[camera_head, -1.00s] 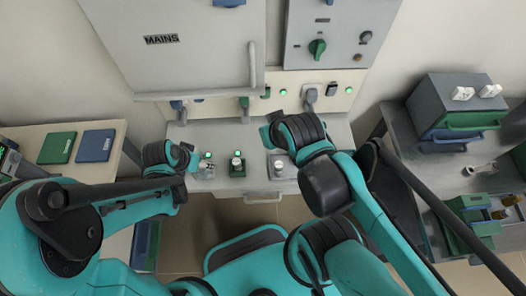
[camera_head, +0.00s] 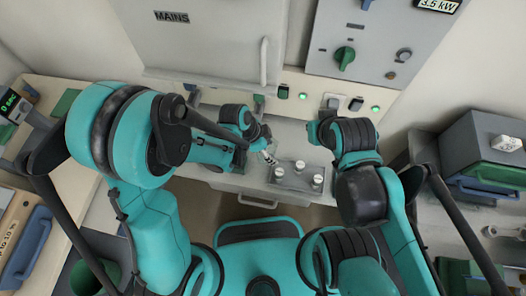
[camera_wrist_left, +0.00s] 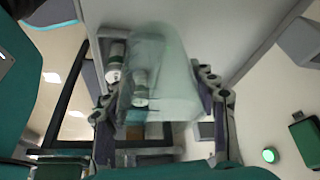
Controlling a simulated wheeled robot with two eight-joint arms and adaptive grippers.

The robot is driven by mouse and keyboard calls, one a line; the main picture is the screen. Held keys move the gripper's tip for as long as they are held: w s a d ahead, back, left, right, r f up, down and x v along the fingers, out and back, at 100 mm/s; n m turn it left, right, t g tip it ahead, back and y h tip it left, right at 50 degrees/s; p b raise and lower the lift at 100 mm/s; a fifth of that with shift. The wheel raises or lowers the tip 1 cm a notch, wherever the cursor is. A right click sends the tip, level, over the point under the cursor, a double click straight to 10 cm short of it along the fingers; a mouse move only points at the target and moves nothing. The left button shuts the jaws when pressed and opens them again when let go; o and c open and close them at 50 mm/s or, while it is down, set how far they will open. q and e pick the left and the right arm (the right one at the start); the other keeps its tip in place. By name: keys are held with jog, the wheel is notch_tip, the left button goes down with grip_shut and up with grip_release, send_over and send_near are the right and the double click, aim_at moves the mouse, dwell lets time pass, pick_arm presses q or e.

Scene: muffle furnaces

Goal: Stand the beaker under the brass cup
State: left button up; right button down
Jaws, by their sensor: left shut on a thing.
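My left gripper (camera_head: 266,151) reaches over the bench at the foot of the furnace. In the left wrist view its two fingers stand on either side of a clear glass beaker (camera_wrist_left: 170,85), and the gripper (camera_wrist_left: 158,100) is shut on it. The beaker looks tilted in that view, and small pale fittings show through its glass. In the head view the beaker is mostly hidden by the gripper. My right gripper (camera_head: 318,131) hangs over the bench to the right; its jaws cannot be made out. I cannot pick out the brass cup.
A grey tray (camera_head: 297,186) with small round pale-topped pieces sits right of my left gripper. A side bench with a grey drawer box (camera_head: 480,150) stands at right.

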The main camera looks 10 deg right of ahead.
pick_arm(q)
jog(key=w+f, duration=0.1)
jog(key=w+a+f, duration=0.1)
jog(key=w, duration=0.1)
jog(key=w+a+f+b, duration=0.1)
jog(key=shift+w+a, duration=0.15)
jog(key=shift+a, duration=0.05)
jog(key=shift+f+b, duration=1.05)
jog(key=shift+f, duration=0.95)
jog(key=shift+f, duration=0.15)
jog(key=o, duration=1.2)
jog(key=shift+a+r, duration=0.1)
jog(key=shift+r, duration=0.35)
jog(key=p+v, duration=0.4)
jog(key=v, duration=0.7)
jog(key=shift+a+r+p, duration=0.1)
jog(key=shift+r+p, duration=0.15)
jog(key=shift+p, duration=0.05)
